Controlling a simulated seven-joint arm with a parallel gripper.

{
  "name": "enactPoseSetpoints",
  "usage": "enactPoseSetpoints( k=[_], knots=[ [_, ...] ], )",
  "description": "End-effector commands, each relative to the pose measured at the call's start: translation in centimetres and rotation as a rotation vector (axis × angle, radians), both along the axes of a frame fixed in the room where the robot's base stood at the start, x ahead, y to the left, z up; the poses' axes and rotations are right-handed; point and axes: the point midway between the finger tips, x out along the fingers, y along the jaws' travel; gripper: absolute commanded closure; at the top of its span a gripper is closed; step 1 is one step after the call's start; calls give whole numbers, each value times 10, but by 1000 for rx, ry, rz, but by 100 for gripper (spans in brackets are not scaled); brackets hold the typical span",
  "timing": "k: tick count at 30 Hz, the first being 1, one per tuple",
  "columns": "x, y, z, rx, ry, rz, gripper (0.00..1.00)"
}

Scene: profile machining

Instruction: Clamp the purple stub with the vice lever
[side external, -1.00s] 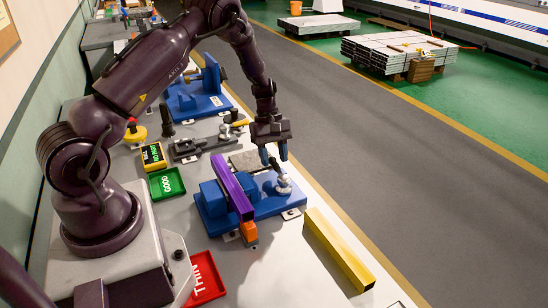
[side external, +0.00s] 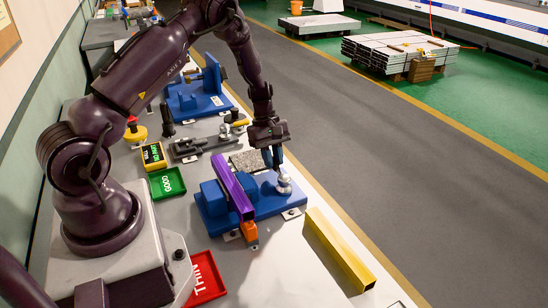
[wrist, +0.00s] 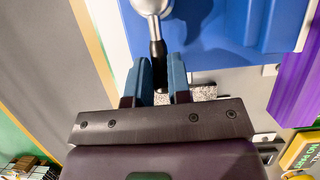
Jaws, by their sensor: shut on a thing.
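The purple stub (side external: 232,187) lies across the blue vice (side external: 268,204), with an orange piece (side external: 249,231) at its near end. Its purple side also shows at the right of the wrist view (wrist: 298,88). The vice lever (side external: 284,185) has a silver base at the vice's right end. In the wrist view the lever's black grip (wrist: 158,52) runs from its silver part to between my blue fingers. My gripper (side external: 273,160) is shut on this grip, and it also shows in the wrist view (wrist: 161,80). The grip's tip lies partly between the fingers.
A yellow bar (side external: 339,250) lies on the bench at the near right. A green tray (side external: 167,183) and a red tray (side external: 207,278) lie left of the vice. A speckled grey plate (side external: 245,162) and a second blue fixture (side external: 198,100) are behind it.

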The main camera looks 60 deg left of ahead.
Motion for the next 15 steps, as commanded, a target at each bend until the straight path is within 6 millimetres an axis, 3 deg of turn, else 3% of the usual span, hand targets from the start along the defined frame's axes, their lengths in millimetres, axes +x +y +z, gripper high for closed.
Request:
enactPoseSetpoints(
  k=[4,5,8,15],
  knots=[
    [-4,1,0,-8,15,12,100],
    [-4,1,0,-8,15,12,77],
    [-5,1,0,-7,15,11,57],
    [-3,1,0,-6,11,6,57]
  ],
)
